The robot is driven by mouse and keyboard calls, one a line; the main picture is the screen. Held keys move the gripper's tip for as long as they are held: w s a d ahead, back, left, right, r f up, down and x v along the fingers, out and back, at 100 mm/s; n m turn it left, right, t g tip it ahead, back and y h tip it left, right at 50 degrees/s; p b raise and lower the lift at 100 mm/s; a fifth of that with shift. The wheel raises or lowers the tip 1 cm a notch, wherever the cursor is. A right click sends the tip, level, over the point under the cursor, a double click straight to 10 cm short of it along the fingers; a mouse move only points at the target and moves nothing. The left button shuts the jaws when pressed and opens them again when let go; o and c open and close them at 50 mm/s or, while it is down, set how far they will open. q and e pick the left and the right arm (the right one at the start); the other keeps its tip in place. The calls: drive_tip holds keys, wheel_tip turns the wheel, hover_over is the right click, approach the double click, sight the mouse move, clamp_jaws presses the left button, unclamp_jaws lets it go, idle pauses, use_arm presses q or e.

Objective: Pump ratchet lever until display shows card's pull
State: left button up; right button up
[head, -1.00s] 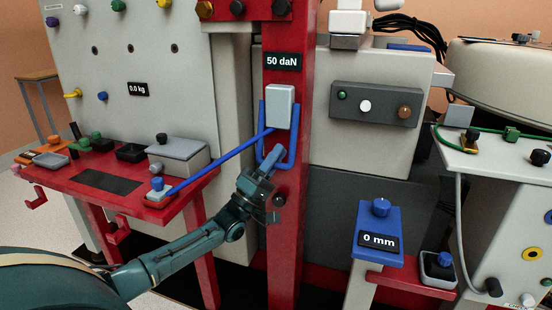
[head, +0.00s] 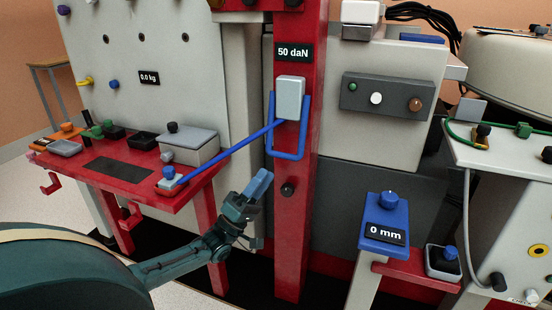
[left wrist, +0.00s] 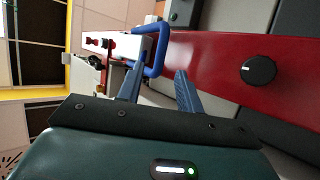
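The blue U-shaped lever (head: 289,157) hangs from a grey block (head: 290,98) on the red column. The display (head: 294,52) above it reads 50 daN. A blue strap (head: 232,150) slants from there down to the left shelf. My left gripper (head: 261,183) is below and left of the lever's lower bar, apart from it. In the left wrist view its fingers (left wrist: 158,88) are spread with nothing between them, and the blue lever (left wrist: 154,68) shows beyond the tips. I cannot make out a card with a pull value. My right gripper is not in view.
A black knob (head: 288,190) sticks out of the red column (head: 292,240) below the lever. The red shelf (head: 100,190) at left holds several small parts. A blue-topped stand (head: 386,212) reading 0 mm is at right. A grey button box (head: 385,97) is behind.

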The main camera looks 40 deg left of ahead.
use_arm(q)
drive_tip(key=v, duration=0.3)
drive_tip(key=shift+s+a+f, duration=0.1)
drive_tip(key=shift+s+f, duration=0.15)
drive_tip(key=shift+s, duration=0.05)
idle(0.3)
